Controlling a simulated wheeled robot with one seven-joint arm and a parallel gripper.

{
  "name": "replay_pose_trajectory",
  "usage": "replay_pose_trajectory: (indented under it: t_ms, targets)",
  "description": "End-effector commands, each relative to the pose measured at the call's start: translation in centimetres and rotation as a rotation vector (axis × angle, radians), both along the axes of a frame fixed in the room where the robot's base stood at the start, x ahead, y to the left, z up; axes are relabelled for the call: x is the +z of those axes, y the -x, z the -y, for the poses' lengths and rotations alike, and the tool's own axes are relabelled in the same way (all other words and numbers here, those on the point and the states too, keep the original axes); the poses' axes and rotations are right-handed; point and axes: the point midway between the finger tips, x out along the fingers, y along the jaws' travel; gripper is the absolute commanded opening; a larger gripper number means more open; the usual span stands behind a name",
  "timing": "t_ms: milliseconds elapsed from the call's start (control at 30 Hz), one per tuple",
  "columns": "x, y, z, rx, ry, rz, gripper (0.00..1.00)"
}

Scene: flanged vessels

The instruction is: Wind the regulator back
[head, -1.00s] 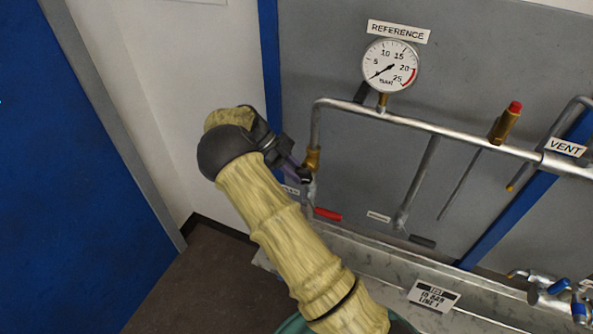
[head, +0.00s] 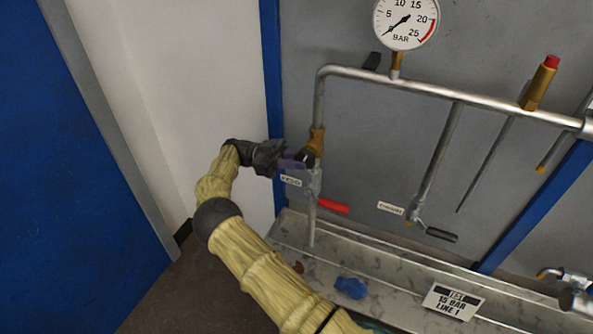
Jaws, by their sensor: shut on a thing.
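The regulator (head: 316,140) is a brass fitting low on the left vertical pipe, with a dark knob (head: 305,156) facing left. My gripper (head: 297,160) comes in from the left and is shut on that knob; its fingers hide most of the knob. The reference gauge (head: 407,20) sits above the pipe, its top cut off by the picture edge. Its needle points to the lower left, below the 5 mark.
A red lever (head: 333,206) sticks out just below the regulator. A black lever (head: 441,234) is further right. A brass valve with a red cap (head: 540,84) stands on the pipe. A blue cloth-like lump (head: 350,287) and a TEST 15 BAR sign (head: 453,302) are on the ledge.

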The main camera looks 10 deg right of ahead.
Motion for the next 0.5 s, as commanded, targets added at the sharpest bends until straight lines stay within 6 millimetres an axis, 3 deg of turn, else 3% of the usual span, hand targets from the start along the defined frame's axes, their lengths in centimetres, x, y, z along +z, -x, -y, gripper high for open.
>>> replay_pose_trajectory:
  t_ms: [33,500]
  targets:
    - [-1.14,0.11,-0.04,-0.001,0.041,-0.027,0.0]
    - [-1.01,0.4,0.45,-0.002,0.271,-0.199,0.0]
